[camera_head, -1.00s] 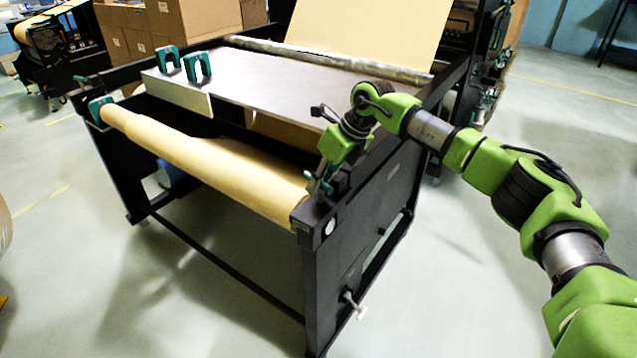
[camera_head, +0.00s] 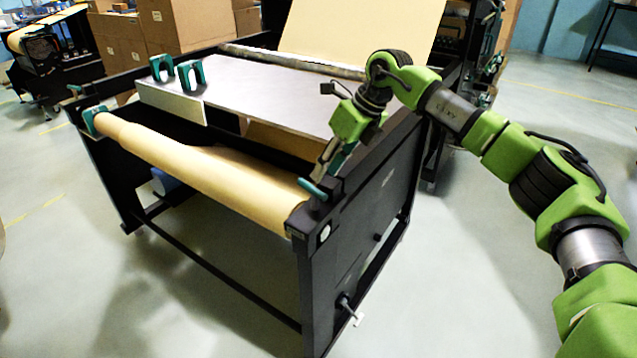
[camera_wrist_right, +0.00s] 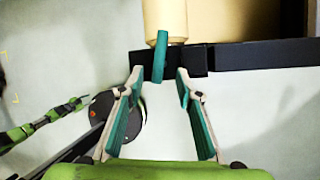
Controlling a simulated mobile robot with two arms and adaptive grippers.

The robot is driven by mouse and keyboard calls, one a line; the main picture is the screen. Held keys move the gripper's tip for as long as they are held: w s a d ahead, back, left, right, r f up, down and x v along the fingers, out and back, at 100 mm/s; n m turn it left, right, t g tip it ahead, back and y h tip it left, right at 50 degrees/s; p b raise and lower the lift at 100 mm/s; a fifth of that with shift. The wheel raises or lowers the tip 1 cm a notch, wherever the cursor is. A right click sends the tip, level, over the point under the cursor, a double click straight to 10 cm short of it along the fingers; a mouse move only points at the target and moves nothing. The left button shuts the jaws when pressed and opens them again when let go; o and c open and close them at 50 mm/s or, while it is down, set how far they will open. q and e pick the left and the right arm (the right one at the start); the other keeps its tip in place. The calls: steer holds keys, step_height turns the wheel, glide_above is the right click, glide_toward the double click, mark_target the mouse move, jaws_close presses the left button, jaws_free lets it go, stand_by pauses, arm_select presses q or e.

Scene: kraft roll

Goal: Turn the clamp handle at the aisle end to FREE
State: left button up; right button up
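The teal clamp handle (camera_head: 312,188) sits on top of the near right corner of the black frame, at the end of the kraft roll (camera_head: 220,175). My right gripper (camera_head: 328,168) is just above and behind it, pointing down at it. In the right wrist view the handle (camera_wrist_right: 161,58) stands nearly upright in the picture, beyond the open fingers (camera_wrist_right: 158,74) and nearer the left fingertip. Nothing is held, and I see no clear contact. No FREE marking is readable. A small green arm with teal tips (camera_wrist_right: 75,104), probably my left one, shows at the wrist view's left.
Another teal clamp (camera_head: 92,120) holds the roll's far left end. Two teal brackets (camera_head: 176,72) stand on the grey table plate (camera_head: 270,90). A small crank (camera_head: 350,312) sticks out low on the frame's side panel (camera_head: 355,225). The floor to the right is clear.

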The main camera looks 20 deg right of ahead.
steer(key=v, duration=0.4)
stand_by(0.3)
